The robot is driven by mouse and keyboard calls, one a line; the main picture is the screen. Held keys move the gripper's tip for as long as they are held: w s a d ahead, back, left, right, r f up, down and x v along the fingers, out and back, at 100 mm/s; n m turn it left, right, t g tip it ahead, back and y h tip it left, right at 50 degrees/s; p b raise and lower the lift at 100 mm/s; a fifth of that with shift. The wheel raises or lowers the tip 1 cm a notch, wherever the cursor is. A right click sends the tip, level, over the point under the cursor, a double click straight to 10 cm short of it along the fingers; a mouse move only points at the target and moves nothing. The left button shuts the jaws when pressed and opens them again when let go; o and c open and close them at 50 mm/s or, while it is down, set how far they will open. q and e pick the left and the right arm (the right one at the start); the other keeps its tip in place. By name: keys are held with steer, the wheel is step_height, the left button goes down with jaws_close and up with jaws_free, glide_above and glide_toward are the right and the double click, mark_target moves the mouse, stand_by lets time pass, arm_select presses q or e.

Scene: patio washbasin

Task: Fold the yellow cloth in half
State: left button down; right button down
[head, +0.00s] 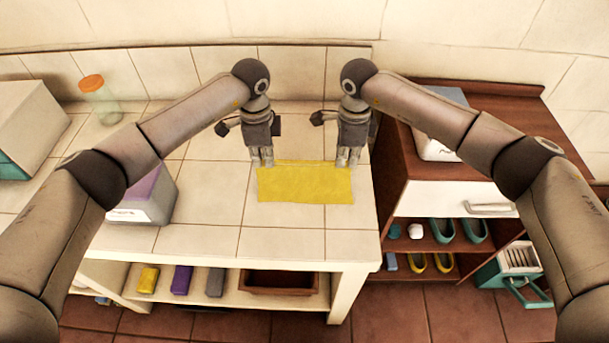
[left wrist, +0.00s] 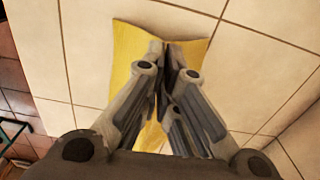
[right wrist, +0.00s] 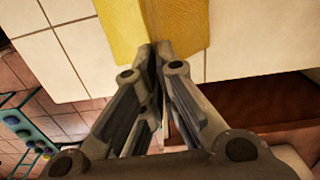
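The yellow cloth (head: 305,185) lies spread as a rectangle on the white tiled counter (head: 215,205), close to its right end. My left gripper (head: 261,162) points down at the cloth's far left corner. In the left wrist view its fingers (left wrist: 168,50) are closed together with the cloth (left wrist: 133,50) creased at the tips. My right gripper (head: 348,162) is at the far right corner. In the right wrist view its fingers (right wrist: 158,48) are closed on the cloth (right wrist: 180,22), which shows a crease running from the tips. The pinched corners are partly hidden by the fingers.
A grey box with a purple top (head: 145,195) and a jar with an orange lid (head: 100,98) stand on the counter to the left. A brown cabinet (head: 465,178) adjoins the right. The counter in front of the cloth (head: 300,240) is clear.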

step_height(320, 180, up, 8)
steer(key=p, duration=0.7)
steer(key=shift+r, duration=0.15)
steer(key=shift+w+a+b, duration=0.1)
steer(key=shift+w+b, duration=0.05)
steer(key=shift+b, duration=0.15)
